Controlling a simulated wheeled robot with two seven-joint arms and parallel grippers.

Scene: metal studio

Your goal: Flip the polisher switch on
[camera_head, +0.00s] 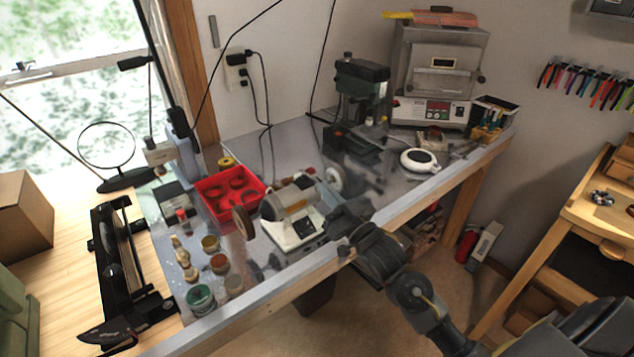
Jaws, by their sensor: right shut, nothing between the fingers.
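The polisher (290,208) stands near the front edge of the metal-topped bench. It has a grey motor body on a white base, with a brown wheel (243,222) on its left and a pale wheel (334,179) on its right. A dark switch area shows on the front of its base, too small to tell its position. My right gripper (335,222) is at the right front of the polisher, close to its base. It is shut with nothing in it. I cannot tell whether it touches the polisher. My left gripper is out of view.
A red tray (229,195) sits behind the polisher on the left. Several small jars, such as a green one (200,298), stand left of it. A drill press (361,95), a kiln (436,75) and a white round dish (419,160) stand at the back right.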

